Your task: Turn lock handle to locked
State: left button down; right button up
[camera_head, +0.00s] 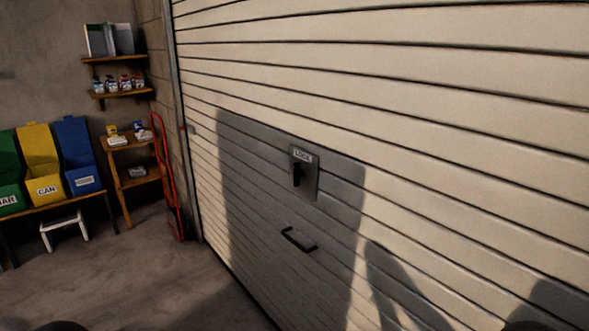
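The lock handle (297,174) is a small black lever on a grey metal plate (310,186) labelled "LOCK". The plate is fixed to the cream slatted garage door (400,110), right of the middle of the head view. The lever appears to point roughly downward, and its locked or unlocked state cannot be read from here. A black pull handle (299,240) sits lower on the door. Neither of my grippers shows in the view. Dark shadows fall across the door around the plate and at the lower right.
A red hand truck (163,175) leans by the door's left edge. Beside it stand a wooden shelf unit (131,180), green, yellow (42,160) and blue bins (78,155), and a white stool (63,229). The concrete floor (150,280) before the door is clear.

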aim_at(298, 173)
jog(key=i, duration=0.5)
jog(key=z, duration=0.1)
jog(key=k, duration=1.2)
jog(key=u, duration=0.5)
jog(key=i, duration=1.3)
jog(key=u, duration=0.45)
jog(key=i, duration=0.7)
jog(key=z, duration=0.35)
